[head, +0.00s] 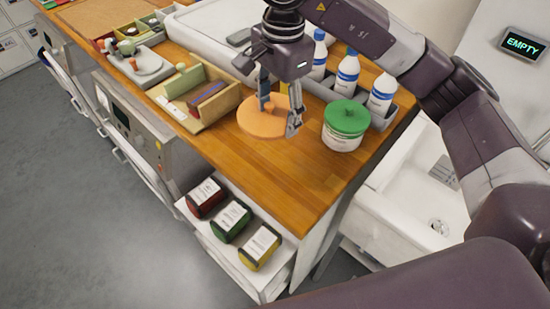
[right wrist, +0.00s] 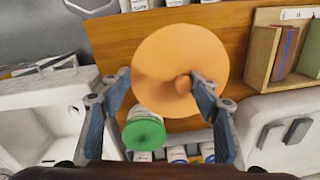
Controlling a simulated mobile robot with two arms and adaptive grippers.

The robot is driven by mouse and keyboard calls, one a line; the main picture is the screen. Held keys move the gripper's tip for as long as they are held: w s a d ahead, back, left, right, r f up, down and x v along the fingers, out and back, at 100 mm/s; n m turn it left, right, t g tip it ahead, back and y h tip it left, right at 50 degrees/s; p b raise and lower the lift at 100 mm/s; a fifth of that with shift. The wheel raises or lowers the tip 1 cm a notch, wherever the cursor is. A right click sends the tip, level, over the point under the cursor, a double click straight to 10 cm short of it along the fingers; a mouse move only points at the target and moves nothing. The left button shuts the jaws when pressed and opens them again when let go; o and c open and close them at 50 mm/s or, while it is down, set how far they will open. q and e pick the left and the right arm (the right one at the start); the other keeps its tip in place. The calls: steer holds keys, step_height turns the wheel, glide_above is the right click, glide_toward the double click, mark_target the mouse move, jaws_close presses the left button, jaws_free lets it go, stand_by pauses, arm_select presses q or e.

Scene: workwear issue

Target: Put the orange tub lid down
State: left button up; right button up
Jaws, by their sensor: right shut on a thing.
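The orange tub lid (head: 255,126) is a round disc with a small knob on its top, near the middle of the wooden worktop. Whether the lid's underside touches the worktop is hard to tell. A white tub with a green lid (head: 347,118) stands to the right, apart from the orange lid. My left gripper is not in view.
A wooden divided box (head: 212,116) is close on the lid's left. White bottles with blue bands (head: 347,75) stand in a grey tray behind. The worktop's front right (head: 285,175) is bare. Red, green and yellow packs (head: 230,219) sit on a shelf below.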

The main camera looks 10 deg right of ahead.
steer(key=p, duration=0.2)
glide_above(277, 169)
step_height(277, 169, down, 12)
steer(key=shift+s+r, duration=0.15)
steer(key=shift+r, duration=0.1)
step_height(277, 169, down, 4)
steer(key=shift+f+p, duration=0.1)
steer(key=shift+p, duration=0.6)
steer(key=shift+f, duration=0.3)
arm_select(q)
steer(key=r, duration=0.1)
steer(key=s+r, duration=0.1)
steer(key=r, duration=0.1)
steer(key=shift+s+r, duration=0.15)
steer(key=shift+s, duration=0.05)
arm_select(e)
steer(key=shift+f, duration=0.1)
steer(key=shift+f+b, duration=0.1)
steer(key=shift+b, duration=0.2)
steer(key=o, duration=0.9)
steer(key=shift+o, duration=0.2)
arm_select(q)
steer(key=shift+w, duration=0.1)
arm_select(e)
steer(key=shift+r, duration=0.2)
